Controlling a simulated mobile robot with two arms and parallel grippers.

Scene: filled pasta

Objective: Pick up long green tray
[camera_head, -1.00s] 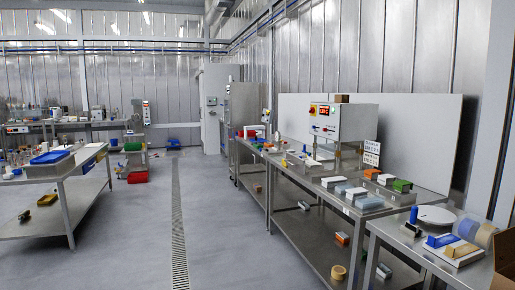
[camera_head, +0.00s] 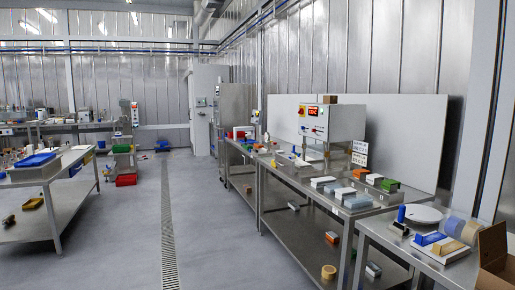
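A small green-topped block (camera_head: 391,185) sits on the steel bench at the right, beside orange and white blocks. Another green item (camera_head: 122,148) shows far off at the back left, on a stand above a red bin. I cannot tell from this distance whether either is the long green tray. Neither of my grippers is in view.
A steel bench (camera_head: 290,178) with a control machine (camera_head: 333,121) runs along the right. A nearer table with a cardboard box (camera_head: 492,262) is at the lower right. A left table holds a blue tray (camera_head: 36,160). The floor (camera_head: 205,230) between is clear.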

